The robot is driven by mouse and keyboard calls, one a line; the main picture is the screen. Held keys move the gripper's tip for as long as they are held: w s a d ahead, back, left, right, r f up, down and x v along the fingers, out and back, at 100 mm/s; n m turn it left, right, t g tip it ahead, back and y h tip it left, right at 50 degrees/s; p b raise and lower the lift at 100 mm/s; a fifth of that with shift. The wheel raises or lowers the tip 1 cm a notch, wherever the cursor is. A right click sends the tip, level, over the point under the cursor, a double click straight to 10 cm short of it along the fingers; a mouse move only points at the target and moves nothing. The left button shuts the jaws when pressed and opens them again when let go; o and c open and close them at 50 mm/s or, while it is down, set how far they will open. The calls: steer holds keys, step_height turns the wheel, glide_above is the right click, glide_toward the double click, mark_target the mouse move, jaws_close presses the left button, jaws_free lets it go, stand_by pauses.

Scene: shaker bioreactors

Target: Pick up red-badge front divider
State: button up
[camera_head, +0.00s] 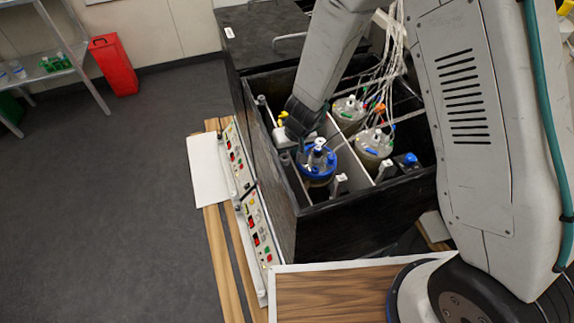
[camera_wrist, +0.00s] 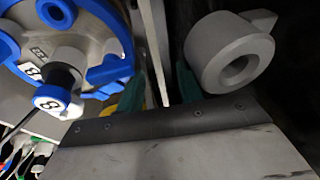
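My gripper (camera_head: 300,138) reaches down into the left part of the black box, beside a vessel with a blue lid. In the wrist view my gripper's two green fingertips (camera_wrist: 160,92) are apart, one on either side of a thin pale upright panel edge (camera_wrist: 154,50), which looks like a divider. I cannot tell whether they touch it. A pale divider strip (camera_head: 299,186) shows left of the blue-lidded vessel in the head view. No red badge can be made out, so I cannot confirm which divider this is.
The blue-lidded vessel (camera_head: 318,163) stands close to my gripper; its lid (camera_wrist: 112,72) fills the wrist view's left. A grey ring-shaped fitting (camera_wrist: 230,50) is close on the right. Other vessels (camera_head: 373,145) with cables stand behind. Control panels (camera_head: 258,228) line the box's left side.

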jaws_close()
steer(key=shift+r, duration=0.2)
step_height(320, 180, up, 29)
steer(key=shift+r, duration=0.15)
stand_by(1.0)
